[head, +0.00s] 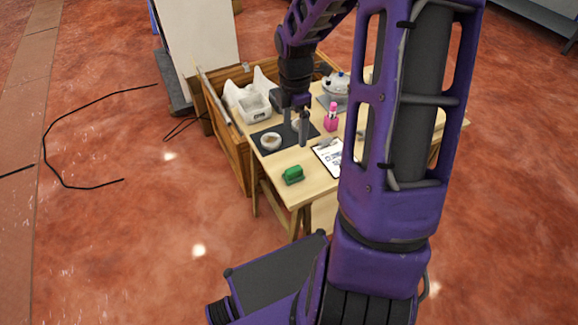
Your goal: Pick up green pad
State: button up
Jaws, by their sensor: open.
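The green pad (292,175) is a small green block with a dark part, lying on the wooden table (310,190) near its front left corner. My gripper (295,138) points down over the table, behind the green pad and apart from it, above a dark mat. Its fingers are open, and I see nothing held between them. The green pad is in full view with nothing in front of it.
A dark mat (258,143) carries a small round bowl (271,141). A white tray-like container (250,101), a pink bottle (331,118), a clipboard (327,155) and a kettle-like item (337,84) share the table. My arm hides its right part. A black cable (48,150) lies on the floor.

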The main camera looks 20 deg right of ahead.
send_over(294, 169)
jog(key=f, duration=1.2)
jog(key=shift+s+a, duration=0.15)
jog(key=shift+s, duration=0.1)
jog(key=shift+w+f+b, duration=0.2)
jog(key=shift+f+b, duration=0.35)
jog(key=shift+f, duration=2.3)
grip_shut()
notch_tip(294, 169, up, 10)
jog(key=shift+r+p, duration=0.1)
jog(key=shift+p, duration=0.45)
